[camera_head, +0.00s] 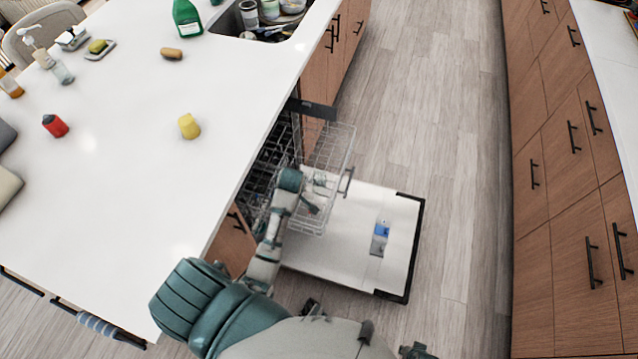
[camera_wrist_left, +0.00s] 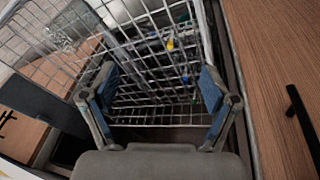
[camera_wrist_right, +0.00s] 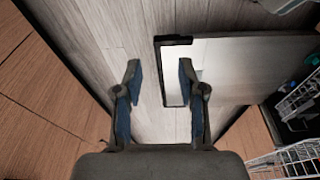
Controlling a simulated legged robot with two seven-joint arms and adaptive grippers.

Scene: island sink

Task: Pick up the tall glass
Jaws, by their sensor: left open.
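I cannot clearly make out a tall glass in any view. A small clear vessel (camera_head: 62,72) stands at the far left of the white counter, but I cannot tell if it is a glass. My left gripper (camera_head: 314,200) is at the pulled-out wire rack (camera_head: 335,150) of the dishwasher. In the left wrist view its fingers (camera_wrist_left: 158,88) are spread and empty, with the rack's wire mesh (camera_wrist_left: 150,115) just beyond them. My right gripper's fingers (camera_wrist_right: 159,72) are apart and empty above the floor in the right wrist view.
The dishwasher door (camera_head: 345,255) lies open beside the island. The counter (camera_head: 130,180) holds a red object (camera_head: 55,125), a yellow object (camera_head: 189,126) and a green bottle (camera_head: 186,18). The sink (camera_head: 235,20) holds several vessels. Drawers (camera_head: 570,180) line the right; the floor between is clear.

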